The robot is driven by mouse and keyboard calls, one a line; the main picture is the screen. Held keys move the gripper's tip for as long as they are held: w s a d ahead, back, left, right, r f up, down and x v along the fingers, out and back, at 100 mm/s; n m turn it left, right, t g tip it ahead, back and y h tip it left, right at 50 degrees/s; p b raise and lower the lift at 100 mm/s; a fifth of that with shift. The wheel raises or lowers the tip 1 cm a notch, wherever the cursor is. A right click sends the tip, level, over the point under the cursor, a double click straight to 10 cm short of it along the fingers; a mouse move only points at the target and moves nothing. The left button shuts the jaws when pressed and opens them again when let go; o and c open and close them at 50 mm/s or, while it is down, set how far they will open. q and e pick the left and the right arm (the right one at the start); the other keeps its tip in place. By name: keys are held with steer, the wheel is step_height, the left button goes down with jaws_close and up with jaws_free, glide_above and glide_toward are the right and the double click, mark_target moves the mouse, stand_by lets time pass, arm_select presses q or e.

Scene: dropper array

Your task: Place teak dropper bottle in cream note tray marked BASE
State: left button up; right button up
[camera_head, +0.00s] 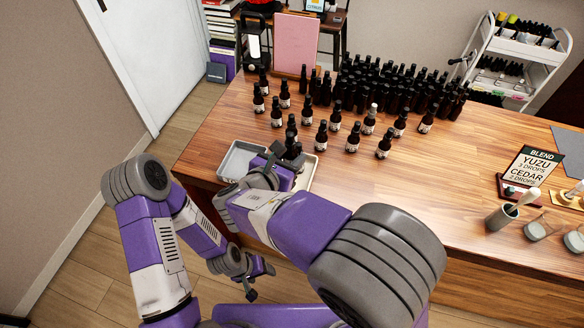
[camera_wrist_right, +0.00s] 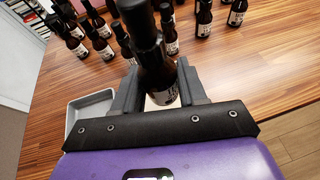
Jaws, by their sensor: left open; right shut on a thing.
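My right gripper (camera_head: 286,158) is shut on a dark dropper bottle with a white label (camera_head: 291,133), held upright near the trays; its label is too small to read. In the right wrist view the bottle (camera_wrist_right: 155,65) stands between the fingers of the right gripper (camera_wrist_right: 160,92). A cream tray (camera_head: 309,172) lies at the table's front edge, partly hidden by my right gripper and arm. No BASE marking is readable. My left gripper (camera_head: 258,273) is open and empty, low in front of the table.
A grey tray (camera_head: 236,160) sits left of the cream tray and also shows in the right wrist view (camera_wrist_right: 88,108). Several labelled bottles (camera_head: 321,136) stand just behind, before a dense group of dark bottles (camera_head: 390,85). A BLEND sign (camera_head: 532,165) stands right. The middle right tabletop is clear.

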steer(key=f, duration=0.2)
steer(key=f+b, duration=0.1)
steer(key=shift+s+f, duration=0.25)
steer(key=shift+f, duration=0.05)
steer(key=shift+w+f+b, duration=0.1)
steer(key=shift+f+b, duration=0.65)
steer(key=shift+f, duration=1.55)
steer(key=shift+f, duration=0.1)
steer(key=shift+f, duration=0.15)
steer(key=o, duration=0.8)
